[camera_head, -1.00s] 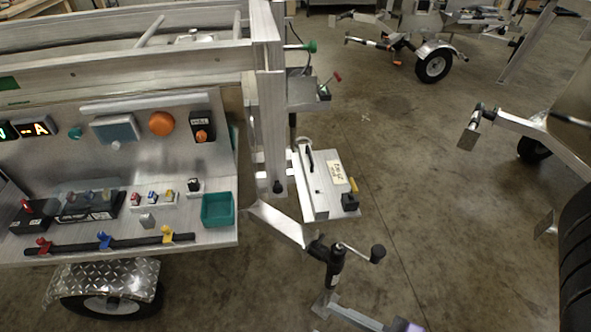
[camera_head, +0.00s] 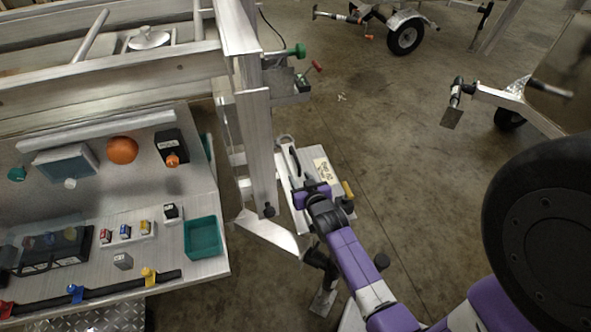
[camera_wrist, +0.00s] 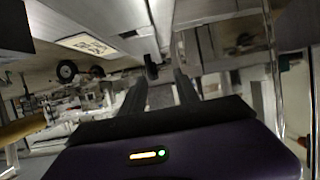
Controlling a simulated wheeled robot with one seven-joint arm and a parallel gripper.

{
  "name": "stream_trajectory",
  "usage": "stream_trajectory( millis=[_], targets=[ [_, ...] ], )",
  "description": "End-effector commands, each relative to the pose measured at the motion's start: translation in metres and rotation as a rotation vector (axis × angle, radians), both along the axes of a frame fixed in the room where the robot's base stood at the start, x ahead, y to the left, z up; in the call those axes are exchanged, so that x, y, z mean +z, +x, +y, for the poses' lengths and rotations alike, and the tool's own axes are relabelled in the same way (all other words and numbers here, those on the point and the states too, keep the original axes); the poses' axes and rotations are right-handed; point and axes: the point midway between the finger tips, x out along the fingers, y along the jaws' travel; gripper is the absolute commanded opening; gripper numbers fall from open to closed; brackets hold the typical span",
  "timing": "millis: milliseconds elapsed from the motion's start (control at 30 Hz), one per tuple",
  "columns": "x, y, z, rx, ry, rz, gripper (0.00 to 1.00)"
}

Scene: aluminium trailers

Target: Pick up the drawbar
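A grey aluminium bar (camera_head: 286,172) with a black handle (camera_head: 295,164) on its side lies on a small plate at the trailer's end post; I take it for the drawbar, though I cannot be sure. My purple gripper (camera_head: 302,184) is over this bar in the head view, and the wrist hides the bar's near part. In the wrist view the two dark fingers of my gripper (camera_wrist: 160,92) stand apart. A pale metal bar (camera_wrist: 138,28) runs above them, and a small dark piece (camera_wrist: 151,68) shows beyond the gap. I cannot tell whether the fingers touch anything.
The plate (camera_head: 335,206) bears a label (camera_head: 322,170) and a yellow-handled tool. The trailer's panel (camera_head: 172,201) with switches and a teal bin (camera_head: 202,237) is at left. A crank-handled jack (camera_head: 319,258) stands below my arm.

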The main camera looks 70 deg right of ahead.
Motion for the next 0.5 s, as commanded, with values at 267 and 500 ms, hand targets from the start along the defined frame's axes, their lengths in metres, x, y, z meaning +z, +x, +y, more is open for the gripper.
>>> stream_trajectory(
  millis=[267,500],
  targets=[
    [-0.003,0.005,-0.038,-0.041,0.003,0.006,0.38],
    [-0.011,0.020,-0.054,-0.040,0.001,0.007,0.38]
  ],
)
